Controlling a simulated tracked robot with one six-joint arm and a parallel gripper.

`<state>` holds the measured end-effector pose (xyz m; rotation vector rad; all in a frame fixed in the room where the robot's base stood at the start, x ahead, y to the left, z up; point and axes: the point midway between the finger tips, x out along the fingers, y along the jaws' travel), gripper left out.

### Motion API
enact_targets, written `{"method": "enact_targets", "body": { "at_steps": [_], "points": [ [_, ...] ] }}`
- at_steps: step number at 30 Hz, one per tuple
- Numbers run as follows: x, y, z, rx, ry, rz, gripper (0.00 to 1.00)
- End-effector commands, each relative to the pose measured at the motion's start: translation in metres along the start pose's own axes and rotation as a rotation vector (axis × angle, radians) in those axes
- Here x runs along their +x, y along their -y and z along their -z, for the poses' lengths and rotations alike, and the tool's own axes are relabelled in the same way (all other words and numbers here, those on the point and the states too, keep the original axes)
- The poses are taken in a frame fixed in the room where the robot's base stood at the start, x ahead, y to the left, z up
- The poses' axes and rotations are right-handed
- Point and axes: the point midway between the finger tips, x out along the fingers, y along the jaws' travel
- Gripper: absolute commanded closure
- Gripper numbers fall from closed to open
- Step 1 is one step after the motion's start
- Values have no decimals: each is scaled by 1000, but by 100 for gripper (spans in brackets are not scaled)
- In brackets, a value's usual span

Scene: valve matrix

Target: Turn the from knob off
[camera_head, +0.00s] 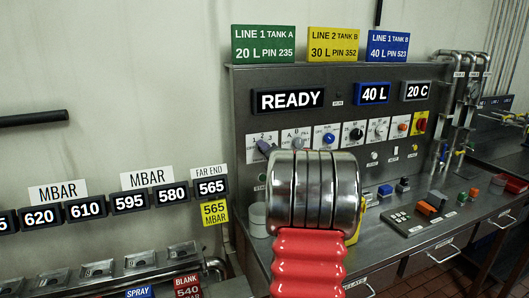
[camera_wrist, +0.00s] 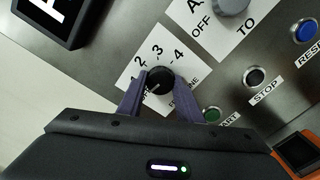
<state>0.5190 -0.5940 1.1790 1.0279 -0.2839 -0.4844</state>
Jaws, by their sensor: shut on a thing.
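The black round knob (camera_wrist: 160,77) sits on a white plate in the wrist view, with the numbers 2, 3 and 4 above it. The lettering below it is partly covered by my fingers, so its off mark cannot be read. My gripper (camera_wrist: 159,84) has one dark purple finger on each side of the knob and is shut on it. A pale line shows on the knob's face; which mark it points at is unclear. In the head view, the fingers reach the leftmost plate (camera_head: 264,136) of the control row and cover most of its knob.
Right of the held knob is a grey knob (camera_wrist: 233,5) with OFF and TO marked beside it. Green (camera_wrist: 211,114), black stop (camera_wrist: 255,76) and blue (camera_wrist: 305,31) buttons are close by. A dark display box (camera_wrist: 52,20) juts out at upper left. The panel screen reads READY (camera_head: 290,99).

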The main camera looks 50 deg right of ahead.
Motion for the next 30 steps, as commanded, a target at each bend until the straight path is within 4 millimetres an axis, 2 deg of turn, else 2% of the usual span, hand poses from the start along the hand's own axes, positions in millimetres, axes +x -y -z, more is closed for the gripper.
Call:
{"method": "enact_targets", "body": {
  "at_steps": [1, 9, 24, 25, 30],
  "points": [
    [1, -1, 6, -32, -10, -3, 90],
    [1, 0, 6, -149, -10, -2, 90],
    [1, 1, 5, -174, -10, -1, 90],
    [1, 1, 5, -174, -10, -1, 67],
    [0, 1, 3, -173, -6, 0, 55]
  ]
}}
